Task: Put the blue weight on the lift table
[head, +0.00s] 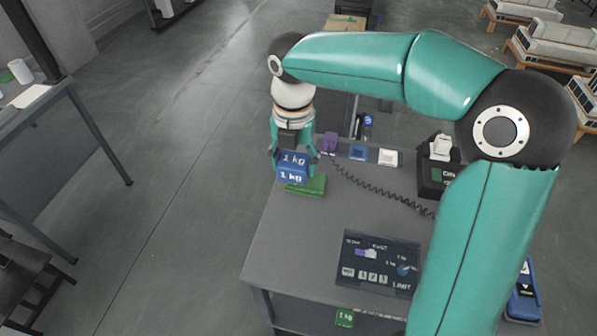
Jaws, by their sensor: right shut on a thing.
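The blue weight (292,172), marked "1 kg", is held in my right gripper (294,157), whose fingers are shut on its sides. It is over the far left corner of a grey table (290,228). I cannot tell for sure which surface is the lift table. My left gripper is not in view.
Purple (328,142), blue (358,152) and white (387,157) blocks line the far edge. A coiled cable (380,190) runs to a black box (433,178). A dark panel (378,263) sits nearer. The grey table's left middle is clear. Another table (30,112) stands far left.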

